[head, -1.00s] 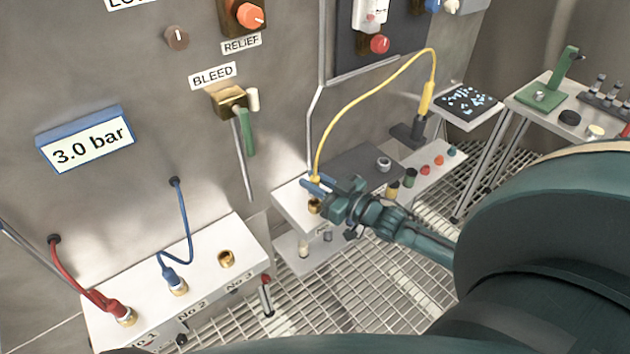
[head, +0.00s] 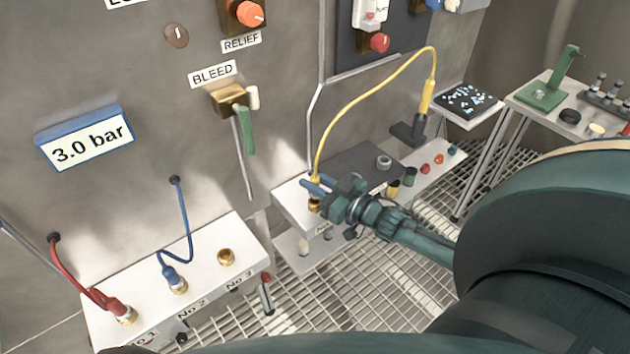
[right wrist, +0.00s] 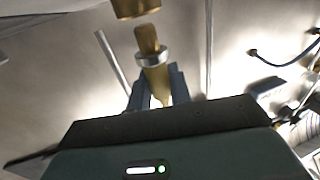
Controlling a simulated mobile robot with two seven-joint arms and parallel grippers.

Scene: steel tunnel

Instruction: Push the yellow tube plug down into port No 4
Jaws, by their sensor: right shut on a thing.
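My right gripper (head: 318,187) is shut on the yellow tube plug (right wrist: 157,82), just above the brass port No 4 (head: 314,205) on the white block (head: 291,205). In the right wrist view the plug's brass tip points at the brass port (right wrist: 135,8), with a small gap between them. The tip looks slightly off to one side of the port there. In the head view the fingers hide most of the plug, and the port's label is partly hidden. The yellow tube (head: 365,77) arches from the plug to a yellow fitting at the right. My left gripper is not in view.
A white manifold (head: 215,262) at lower left has a red plug (head: 110,304), a blue plug (head: 174,278) and an empty brass port (head: 226,257). A green-handled bleed valve (head: 243,125) is on the wall. A dark plate (head: 355,165) lies behind my gripper.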

